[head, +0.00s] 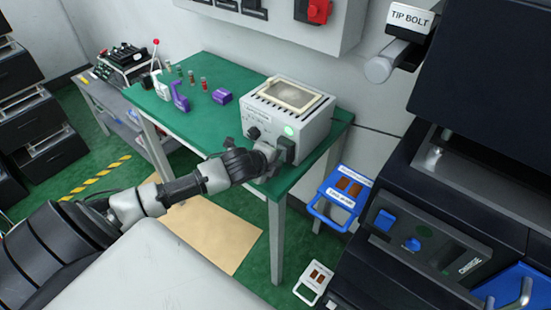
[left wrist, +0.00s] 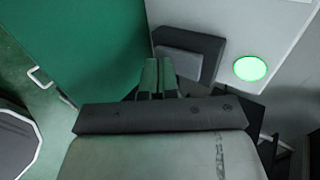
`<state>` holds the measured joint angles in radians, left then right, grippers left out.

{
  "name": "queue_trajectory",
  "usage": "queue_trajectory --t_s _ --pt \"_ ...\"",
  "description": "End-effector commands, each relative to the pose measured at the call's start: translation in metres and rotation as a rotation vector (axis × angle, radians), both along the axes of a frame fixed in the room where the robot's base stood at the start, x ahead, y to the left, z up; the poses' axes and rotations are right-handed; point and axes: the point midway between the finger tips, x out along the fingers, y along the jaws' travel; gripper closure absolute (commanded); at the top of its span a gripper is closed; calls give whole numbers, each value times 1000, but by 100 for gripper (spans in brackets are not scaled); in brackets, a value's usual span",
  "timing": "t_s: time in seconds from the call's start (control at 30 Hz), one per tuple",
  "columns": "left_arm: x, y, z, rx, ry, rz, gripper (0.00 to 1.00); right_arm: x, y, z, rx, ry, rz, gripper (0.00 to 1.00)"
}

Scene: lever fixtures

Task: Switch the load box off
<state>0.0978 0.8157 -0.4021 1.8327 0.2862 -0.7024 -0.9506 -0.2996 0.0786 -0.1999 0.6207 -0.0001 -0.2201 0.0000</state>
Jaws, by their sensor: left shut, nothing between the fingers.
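The load box (head: 300,125) is a pale grey box with a vented top on the green bench. A round green light (head: 288,131) on its front glows; the light is large in the left wrist view (left wrist: 250,68). Beside the light is a dark switch housing (head: 287,150) with a grey paddle (left wrist: 180,64). My left gripper (head: 272,153) is at the box's front, by this housing. In the left wrist view its shut, empty fingers (left wrist: 158,72) overlap the lower left of the paddle; I cannot tell whether they touch. My right gripper is not in view.
The green bench top (head: 205,122) holds purple parts (head: 180,97) and small bottles left of the box. A blue-framed panel (head: 341,196) stands right of the bench. A dark machine (head: 450,200) fills the right side. A cardboard sheet (head: 215,232) lies on the floor.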

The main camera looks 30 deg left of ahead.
Motion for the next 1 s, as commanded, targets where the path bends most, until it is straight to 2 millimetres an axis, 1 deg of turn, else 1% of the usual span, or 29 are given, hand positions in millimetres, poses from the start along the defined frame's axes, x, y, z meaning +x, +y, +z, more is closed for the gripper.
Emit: queue_trajectory --t_s 0.27,0.33,0.4,0.43,0.73,1.0 --pt "0 0 0 -1 0 0 100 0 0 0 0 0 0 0" --pt "1 0 -2 -2 -9 1 100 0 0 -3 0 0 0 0" --pt "4 -1 -7 -6 -43 2 100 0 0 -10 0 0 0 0" --pt "4 0 -2 -6 -40 2 100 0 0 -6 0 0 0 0" --pt "4 0 1 -4 -38 2 100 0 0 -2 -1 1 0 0" --pt "4 0 14 -4 -41 2 100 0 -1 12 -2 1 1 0"
